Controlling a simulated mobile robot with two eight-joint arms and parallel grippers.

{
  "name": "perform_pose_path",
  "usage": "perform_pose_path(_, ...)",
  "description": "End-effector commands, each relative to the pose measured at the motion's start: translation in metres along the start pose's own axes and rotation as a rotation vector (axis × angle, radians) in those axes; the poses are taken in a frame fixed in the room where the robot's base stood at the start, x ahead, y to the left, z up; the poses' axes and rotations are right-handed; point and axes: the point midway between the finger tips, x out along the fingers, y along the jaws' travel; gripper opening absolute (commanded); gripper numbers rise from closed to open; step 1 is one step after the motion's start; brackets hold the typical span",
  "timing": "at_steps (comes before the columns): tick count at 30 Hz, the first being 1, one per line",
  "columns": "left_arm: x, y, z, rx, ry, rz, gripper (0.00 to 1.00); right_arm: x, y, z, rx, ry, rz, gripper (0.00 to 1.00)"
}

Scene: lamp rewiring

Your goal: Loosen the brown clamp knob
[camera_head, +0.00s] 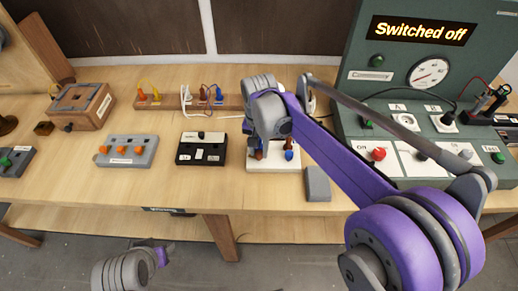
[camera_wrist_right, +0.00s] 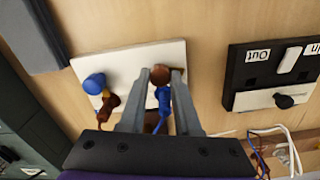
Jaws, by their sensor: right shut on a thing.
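A white terminal block (camera_head: 288,165) stands on the bench, and it fills the middle of the right wrist view (camera_wrist_right: 130,59). The brown clamp knob (camera_wrist_right: 160,73) is at its right in the wrist view, between my right fingertips (camera_wrist_right: 161,77). My right gripper is shut on it. A blue clamp knob (camera_wrist_right: 95,83) is at the block's left in that view, with a brown plug (camera_wrist_right: 110,102) beside it. A blue plug (camera_wrist_right: 163,97) sits just below the brown knob, between the fingers. In the head view my right wrist partly covers the block. My left arm shows low at the left; its fingers are unclear.
A black switch box (camera_head: 201,148) is left of the block in the head view, and a grey block (camera_head: 317,184) is close on the right. Further right is a green test panel (camera_head: 352,140) reading "Switched off". A plug rack (camera_head: 170,102) stands behind.

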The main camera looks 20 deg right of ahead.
Motion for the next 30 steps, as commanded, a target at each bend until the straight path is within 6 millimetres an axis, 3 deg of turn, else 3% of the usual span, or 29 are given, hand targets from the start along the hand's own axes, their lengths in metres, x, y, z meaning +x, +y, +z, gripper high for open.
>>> perform_pose_path(30, 0.0021, 0.0, 0.0019, 0.0, -0.001, 0.0, 0.5, -0.0009, -0.0002, -0.0006, -0.964, 0.002, 0.0, 0.0)
